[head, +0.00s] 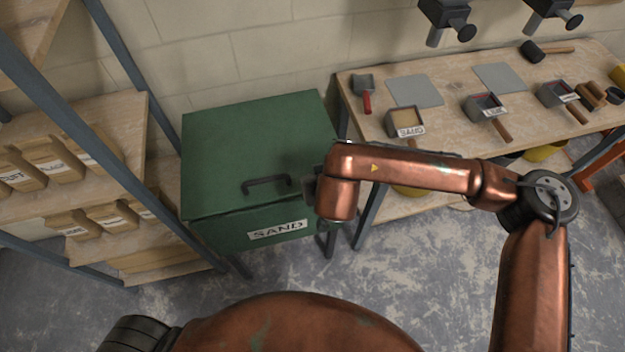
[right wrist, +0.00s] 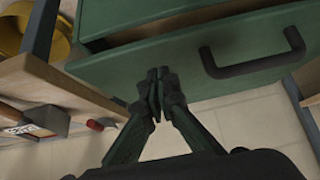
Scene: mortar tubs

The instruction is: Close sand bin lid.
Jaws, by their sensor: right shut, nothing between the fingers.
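The green sand bin (head: 272,236) stands against the wall, with a SAND label on its front. The dark lid handle (head: 266,184) is near the front edge and also shows in the right wrist view (right wrist: 252,66). My right gripper (right wrist: 157,76) is shut and empty, its fingertips at the lid's edge beside the handle. Whether they touch is unclear. My left gripper is out of view.
A workbench (head: 440,125) with small labelled tubs, trowels and grey plates stands right of the bin. A wooden shelf (head: 75,180) with labelled boxes stands close on the left. Bare floor (head: 420,290) lies in front.

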